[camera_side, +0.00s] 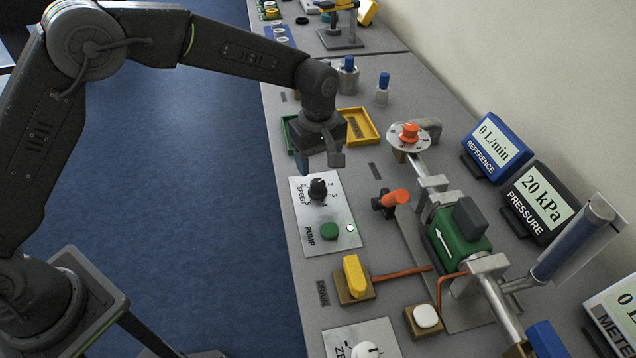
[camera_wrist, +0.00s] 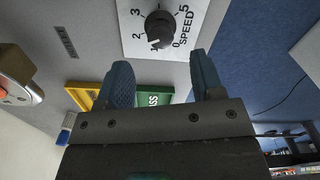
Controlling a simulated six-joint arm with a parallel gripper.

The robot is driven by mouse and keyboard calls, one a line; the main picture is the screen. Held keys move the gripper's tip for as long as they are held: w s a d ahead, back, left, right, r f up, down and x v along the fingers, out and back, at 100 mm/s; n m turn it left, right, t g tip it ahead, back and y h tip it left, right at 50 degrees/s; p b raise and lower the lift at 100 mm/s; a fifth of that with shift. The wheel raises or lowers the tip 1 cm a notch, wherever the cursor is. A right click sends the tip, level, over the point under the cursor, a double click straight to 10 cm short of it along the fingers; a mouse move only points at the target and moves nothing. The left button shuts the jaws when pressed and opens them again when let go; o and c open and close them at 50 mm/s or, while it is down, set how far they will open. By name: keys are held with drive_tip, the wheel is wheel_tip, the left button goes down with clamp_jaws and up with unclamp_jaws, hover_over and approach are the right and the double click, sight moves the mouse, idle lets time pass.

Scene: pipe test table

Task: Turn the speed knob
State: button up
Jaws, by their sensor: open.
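The speed knob (camera_side: 318,188) is a small black knob on a white pump panel (camera_side: 340,219) with a printed scale around it. In the wrist view the knob (camera_wrist: 159,28) is near the top, with its pointer toward the low end of the scale, by 1. My gripper (camera_side: 322,160) is above and just behind the panel in the side view. In the wrist view my gripper (camera_wrist: 160,80) shows two blue-padded fingers spread apart and empty. The knob lies beyond the fingertips, not between them. A green button and a lit lamp sit on the same panel.
A yellow tray (camera_side: 372,138) and a green tray (camera_side: 290,140) are behind my gripper. An orange valve knob (camera_side: 409,131), a green pump (camera_side: 458,238) and piping stand to the right. The pressure display (camera_side: 541,203) reads 20 kPa; the reference display (camera_side: 497,146) reads 0 L/min.

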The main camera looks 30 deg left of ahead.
sight(318, 182)
wheel_tip(318, 182, down, 7)
drive_tip(key=shift+f, duration=0.15)
drive_tip(key=shift+c, duration=0.2)
drive_tip(key=c, duration=0.9)
